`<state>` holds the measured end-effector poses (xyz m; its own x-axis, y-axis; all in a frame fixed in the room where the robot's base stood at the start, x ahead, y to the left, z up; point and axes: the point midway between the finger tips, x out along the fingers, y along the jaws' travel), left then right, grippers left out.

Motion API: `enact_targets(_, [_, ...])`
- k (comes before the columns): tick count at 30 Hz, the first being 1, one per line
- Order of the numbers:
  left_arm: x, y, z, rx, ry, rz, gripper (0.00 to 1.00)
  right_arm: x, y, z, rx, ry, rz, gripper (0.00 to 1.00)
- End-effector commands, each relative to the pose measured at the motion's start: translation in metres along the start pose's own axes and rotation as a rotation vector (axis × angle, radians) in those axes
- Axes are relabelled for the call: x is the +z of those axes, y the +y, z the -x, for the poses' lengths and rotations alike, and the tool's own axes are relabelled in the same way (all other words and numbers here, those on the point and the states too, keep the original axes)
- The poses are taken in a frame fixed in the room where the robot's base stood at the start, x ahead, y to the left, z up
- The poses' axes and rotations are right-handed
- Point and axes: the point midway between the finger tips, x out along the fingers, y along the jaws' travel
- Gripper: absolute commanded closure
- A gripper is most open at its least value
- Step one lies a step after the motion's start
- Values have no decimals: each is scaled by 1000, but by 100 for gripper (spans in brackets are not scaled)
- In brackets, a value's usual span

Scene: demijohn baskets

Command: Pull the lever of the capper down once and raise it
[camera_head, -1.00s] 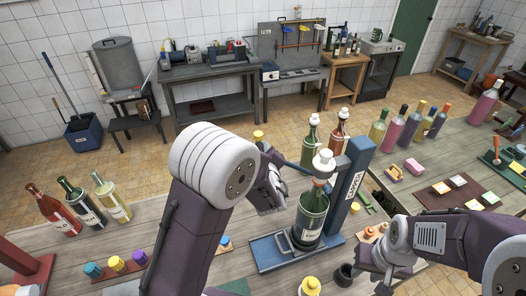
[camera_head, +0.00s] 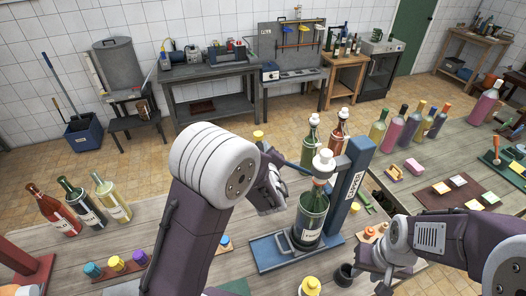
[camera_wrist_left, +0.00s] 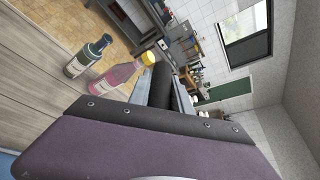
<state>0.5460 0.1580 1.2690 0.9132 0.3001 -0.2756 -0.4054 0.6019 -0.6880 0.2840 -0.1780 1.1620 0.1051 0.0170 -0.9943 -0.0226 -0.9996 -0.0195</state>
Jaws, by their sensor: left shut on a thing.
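The capper is blue, with an upright post (camera_head: 354,182) and a flat base (camera_head: 266,252) on the near table. A dark green bottle (camera_head: 311,212) with a pale label stands upright in it, under the white-topped head (camera_head: 323,162). The lever (camera_head: 291,163) runs from the head up and left to my left gripper (camera_head: 271,160). My left gripper is shut on the lever's end, and its black handle (camera_wrist_left: 160,88) shows in the left wrist view. My right gripper (camera_head: 378,280) is low at the right of the capper; its fingers are not clear.
Three bottles (camera_head: 82,205) and several coloured caps (camera_head: 115,264) are on the table at left. More bottles (camera_head: 410,122) stand at right. A dark cup (camera_head: 345,275) and a yellow-topped bottle (camera_head: 310,286) are near the capper's front. The table left of the base is fairly clear.

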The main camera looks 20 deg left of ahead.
Motion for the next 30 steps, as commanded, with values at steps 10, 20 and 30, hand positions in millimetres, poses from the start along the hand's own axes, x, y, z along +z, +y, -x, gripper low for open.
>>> enact_targets(10, [-1,-42,0,-6,2,3,100,1,0,-7,0,0,0,66])
enact_targets(20, [0,-56,1,-4,3,1,100,1,0,-7,0,0,0,66])
enact_targets(30, [1,-55,0,-3,2,1,54,1,0,-7,0,0,0,66])
